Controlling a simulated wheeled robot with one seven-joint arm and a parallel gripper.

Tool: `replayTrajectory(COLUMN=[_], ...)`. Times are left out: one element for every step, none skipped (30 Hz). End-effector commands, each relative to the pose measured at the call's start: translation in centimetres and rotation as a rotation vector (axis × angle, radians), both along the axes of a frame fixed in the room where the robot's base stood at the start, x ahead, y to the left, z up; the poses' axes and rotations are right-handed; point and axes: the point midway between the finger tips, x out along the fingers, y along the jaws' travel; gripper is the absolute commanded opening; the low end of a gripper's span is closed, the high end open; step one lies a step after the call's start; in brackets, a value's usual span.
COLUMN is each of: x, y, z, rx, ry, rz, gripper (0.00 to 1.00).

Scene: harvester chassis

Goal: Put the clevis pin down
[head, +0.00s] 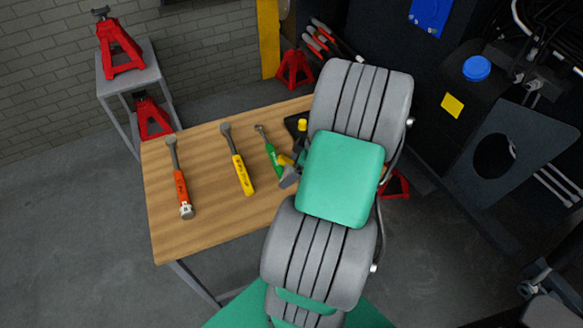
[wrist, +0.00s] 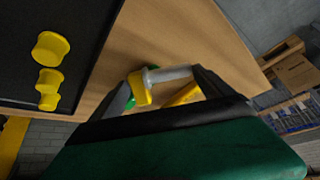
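The clevis pin (wrist: 168,74) has a grey shaft and a yellow head. In the wrist view it lies between the two fingers of my gripper (wrist: 164,76), its head by the left finger and its shaft reaching the right one. My gripper appears shut on it. In the head view the pin's yellow head (head: 285,160) shows beside my gripper (head: 290,172), above the right part of the wooden table (head: 210,230). My arm hides much of the pin there. The gap between pin and tabletop is hard to judge.
A black tray (wrist: 62,20) holds yellow-headed pieces (wrist: 50,48); its corner (head: 293,120) shows beside my arm. A green-handled tool (head: 272,160), a yellow-handled hammer (head: 242,174) and an orange-handled hammer (head: 181,190) lie on the table. Bare wood lies between them and along the front edge.

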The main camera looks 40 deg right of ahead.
Motion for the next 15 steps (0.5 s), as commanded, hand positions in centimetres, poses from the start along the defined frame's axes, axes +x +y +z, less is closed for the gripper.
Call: replayTrajectory(x=[0.0,0.0,0.0,0.0,0.0,0.0,0.0,0.0,0.0,0.0,0.0,0.0,0.0,-0.2,-0.5], y=[0.0,0.0,0.0,0.0,0.0,0.0,0.0,0.0,0.0,0.0,0.0,0.0,0.0,-0.2,-0.4], z=[0.0,0.0,0.0,0.0,0.0,0.0,0.0,0.0,0.1,0.1,0.3,0.6,1.0,1.0,1.5], rx=[0.0,0.0,0.0,0.0,0.0,0.0,0.0,0.0,0.0,0.0,0.0,0.0,0.0,-0.002,-0.001], ry=[0.0,0.0,0.0,0.0,0.0,0.0,0.0,0.0,0.0,0.0,0.0,0.0,0.0,-0.001,-0.002], rz=[0.0,0.0,0.0,0.0,0.0,0.0,0.0,0.0,0.0,0.0,0.0,0.0,0.0,-0.001,-0.001], gripper=[0.94,0.96,0.99,1.0,1.0,1.0,1.0,1.0,1.0,1.0,1.0,1.0,1.0,1.0,1.0])
